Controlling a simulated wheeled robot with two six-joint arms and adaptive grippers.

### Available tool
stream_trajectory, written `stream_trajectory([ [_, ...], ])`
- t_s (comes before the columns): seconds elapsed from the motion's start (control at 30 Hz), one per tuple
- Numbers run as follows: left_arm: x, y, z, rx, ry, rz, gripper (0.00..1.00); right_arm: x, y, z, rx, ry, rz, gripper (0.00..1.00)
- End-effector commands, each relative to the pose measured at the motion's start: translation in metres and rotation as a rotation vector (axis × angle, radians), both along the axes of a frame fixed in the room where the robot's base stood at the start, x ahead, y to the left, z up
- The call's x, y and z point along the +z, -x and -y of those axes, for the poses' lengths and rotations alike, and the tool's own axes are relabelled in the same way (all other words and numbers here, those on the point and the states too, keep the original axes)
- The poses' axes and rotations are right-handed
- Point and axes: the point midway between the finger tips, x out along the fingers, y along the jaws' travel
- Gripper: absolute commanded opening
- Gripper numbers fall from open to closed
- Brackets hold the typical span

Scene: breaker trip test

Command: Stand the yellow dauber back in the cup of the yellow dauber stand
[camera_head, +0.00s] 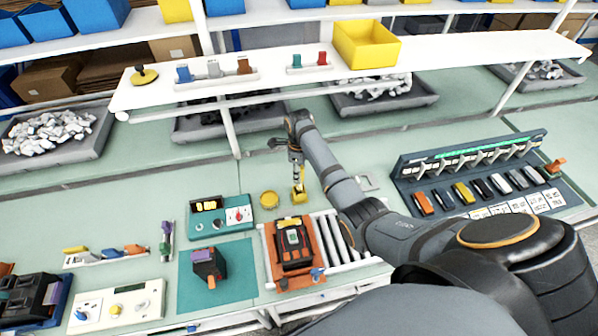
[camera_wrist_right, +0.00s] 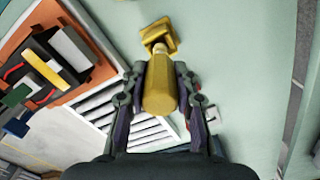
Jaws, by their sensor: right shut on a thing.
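The yellow dauber (camera_wrist_right: 159,90) is between the fingers of my right gripper (camera_wrist_right: 160,98), which is shut on its thick body. Its pale neck points away from the gripper, at the yellow dauber stand (camera_wrist_right: 158,36). In the head view the right gripper (camera_head: 297,160) points down over the bench, with the stand (camera_head: 299,197) right below it. The dauber's tip overlaps the stand in the wrist view. I cannot tell whether the tip is inside the cup or just above it. My left gripper is not in view.
A yellow round disc (camera_head: 268,199) lies left of the stand. An orange tray with a black device (camera_head: 293,246) and a slatted rack (camera_head: 338,238) stand in front. A teal box (camera_head: 220,217) is to the left, a breaker rack (camera_head: 470,180) to the right. A white shelf (camera_head: 440,52) spans behind.

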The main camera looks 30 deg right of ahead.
Motion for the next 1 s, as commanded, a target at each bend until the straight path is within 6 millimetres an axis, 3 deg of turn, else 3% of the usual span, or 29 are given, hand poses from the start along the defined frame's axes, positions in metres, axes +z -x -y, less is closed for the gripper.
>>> stream_trajectory([
  [1.0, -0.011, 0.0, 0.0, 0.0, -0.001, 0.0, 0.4, -0.026, 0.0, 0.0, 0.0, -0.001, -0.001, 0.0],
])
